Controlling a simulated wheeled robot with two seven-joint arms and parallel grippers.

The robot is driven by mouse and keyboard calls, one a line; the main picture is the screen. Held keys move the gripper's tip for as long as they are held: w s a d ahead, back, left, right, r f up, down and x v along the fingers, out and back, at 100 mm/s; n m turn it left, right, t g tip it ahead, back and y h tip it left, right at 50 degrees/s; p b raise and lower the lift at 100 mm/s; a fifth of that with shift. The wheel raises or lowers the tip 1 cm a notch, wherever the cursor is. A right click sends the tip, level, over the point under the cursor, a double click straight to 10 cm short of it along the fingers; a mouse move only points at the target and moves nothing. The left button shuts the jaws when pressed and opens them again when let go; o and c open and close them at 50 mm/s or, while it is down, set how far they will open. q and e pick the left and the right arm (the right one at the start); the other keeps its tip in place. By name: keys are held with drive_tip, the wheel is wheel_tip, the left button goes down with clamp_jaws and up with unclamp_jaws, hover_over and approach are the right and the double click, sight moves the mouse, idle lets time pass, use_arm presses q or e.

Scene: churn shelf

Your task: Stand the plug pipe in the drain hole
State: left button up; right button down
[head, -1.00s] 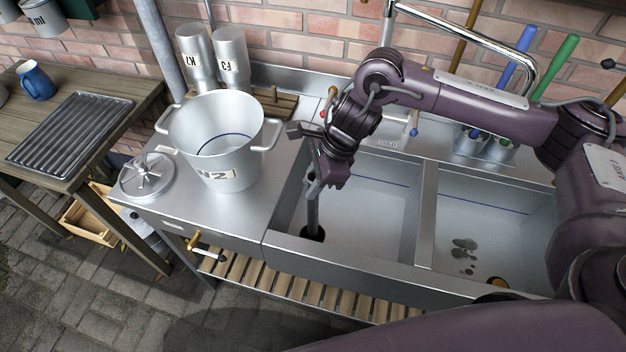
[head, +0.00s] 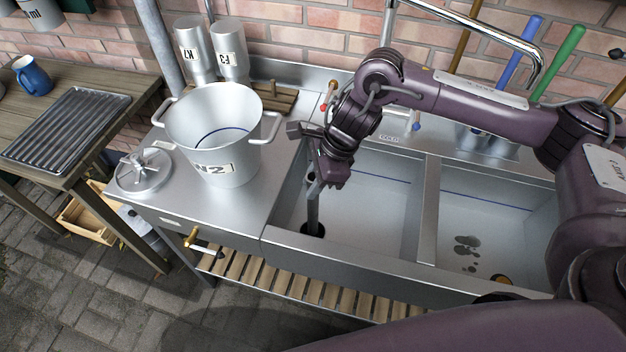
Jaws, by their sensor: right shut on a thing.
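My right gripper (head: 318,190) reaches down into the left basin of the steel sink (head: 375,215). It is shut on the plug pipe (head: 313,212), a grey upright tube. The pipe's lower end is at the dark drain hole (head: 312,230) near the basin's front left corner. The pipe looks about vertical; whether its end is seated in the hole or just above it I cannot tell. My left gripper is not in view.
A large two-handled pot (head: 215,135) marked N2 stands on the drainboard left of the basin, with a round metal lid (head: 143,172) beside it. Two metal canisters (head: 228,52) stand behind. The right basin (head: 490,230) has dark spots. A tap (head: 465,22) arches above.

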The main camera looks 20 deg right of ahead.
drive_tip(key=shift+f+b, duration=0.65)
drive_tip(key=shift+f, duration=0.1)
drive_tip(key=c, duration=1.1)
unclamp_jaws()
drive_tip(key=b+v, duration=0.1)
drive_tip(key=v, duration=0.7)
drive_tip(key=shift+s+f, duration=0.1)
